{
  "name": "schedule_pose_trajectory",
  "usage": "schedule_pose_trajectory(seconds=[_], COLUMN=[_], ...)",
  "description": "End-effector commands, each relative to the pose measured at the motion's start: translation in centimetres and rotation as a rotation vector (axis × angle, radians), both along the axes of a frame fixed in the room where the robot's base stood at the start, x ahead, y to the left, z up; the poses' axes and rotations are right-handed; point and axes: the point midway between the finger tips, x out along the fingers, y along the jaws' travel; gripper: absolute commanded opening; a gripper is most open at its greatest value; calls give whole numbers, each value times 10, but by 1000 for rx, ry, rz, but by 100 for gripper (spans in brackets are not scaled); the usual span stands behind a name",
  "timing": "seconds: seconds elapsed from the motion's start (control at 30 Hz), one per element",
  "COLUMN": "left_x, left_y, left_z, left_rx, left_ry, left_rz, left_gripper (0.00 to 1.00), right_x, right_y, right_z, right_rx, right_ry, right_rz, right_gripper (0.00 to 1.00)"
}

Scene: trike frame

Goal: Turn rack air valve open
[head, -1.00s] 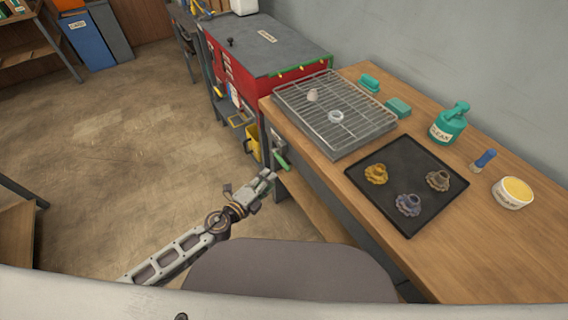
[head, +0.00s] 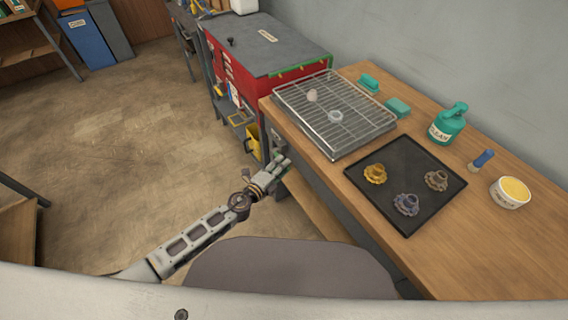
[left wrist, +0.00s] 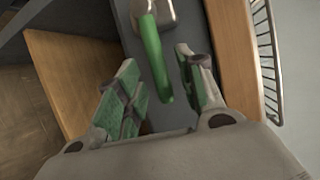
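The rack air valve shows in the left wrist view as a green lever handle (left wrist: 152,55) on a grey metal body (left wrist: 160,12), fixed to the dark side of the bench below the wire rack. My left gripper (head: 282,164) is at the bench's left side, and in the head view it hides most of the valve. In the left wrist view its green-padded fingers (left wrist: 160,88) are spread apart. The lever's lower end lies between them, closer to the right finger. I cannot tell whether it touches that finger. My right gripper is not in view.
The wire rack tray (head: 355,140) stands on the wooden bench (head: 485,262) just above the valve. A black tray (head: 402,222) holds several dirty gears. A red cabinet (head: 285,85) with a yellow bin (head: 253,140) stands beyond. The floor at left is clear.

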Motion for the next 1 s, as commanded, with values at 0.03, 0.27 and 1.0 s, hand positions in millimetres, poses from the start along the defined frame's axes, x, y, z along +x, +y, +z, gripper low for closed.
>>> schedule_pose_trajectory(seconds=[0.03,0.27,1.0], left_x=[5,17,21], left_y=[-3,-11,-13], left_z=[0,-4,-5], left_rx=[-1,0,1], left_ry=[-2,-1,0], left_rz=[0,0,-1], left_gripper=[38,38,1], right_x=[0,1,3], right_y=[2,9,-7], right_z=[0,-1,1], right_rx=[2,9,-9], right_ry=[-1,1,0], right_rz=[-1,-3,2], right_gripper=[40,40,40])
